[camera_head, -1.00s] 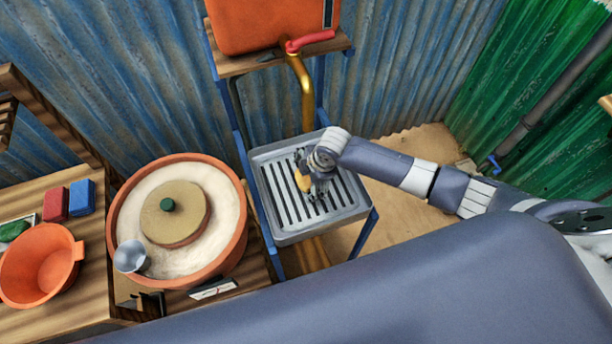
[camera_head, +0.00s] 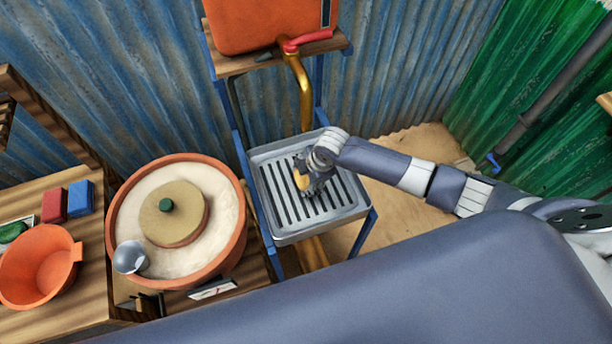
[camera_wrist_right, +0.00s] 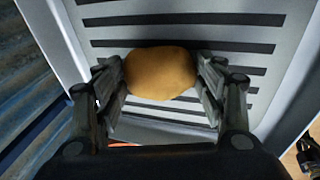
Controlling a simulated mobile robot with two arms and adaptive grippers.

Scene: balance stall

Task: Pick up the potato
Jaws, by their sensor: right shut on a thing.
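The potato (camera_wrist_right: 161,73) is a yellow-brown oval between the fingers of my right gripper (camera_wrist_right: 162,85) in the right wrist view. The fingers touch it on both sides. In the head view the right gripper (camera_head: 308,186) is over the slatted grey metal tray (camera_head: 336,211), and a small part of the potato (camera_head: 300,179) shows at its left side. I cannot tell whether the potato is clear of the tray. My left gripper is not in view.
A brass tap (camera_head: 305,95) with a red handle hangs above the tray's back. A round clay vessel (camera_head: 236,246) with sand and a lid stands left of the tray. An orange bucket (camera_head: 40,265) stands further left. Corrugated walls close the back.

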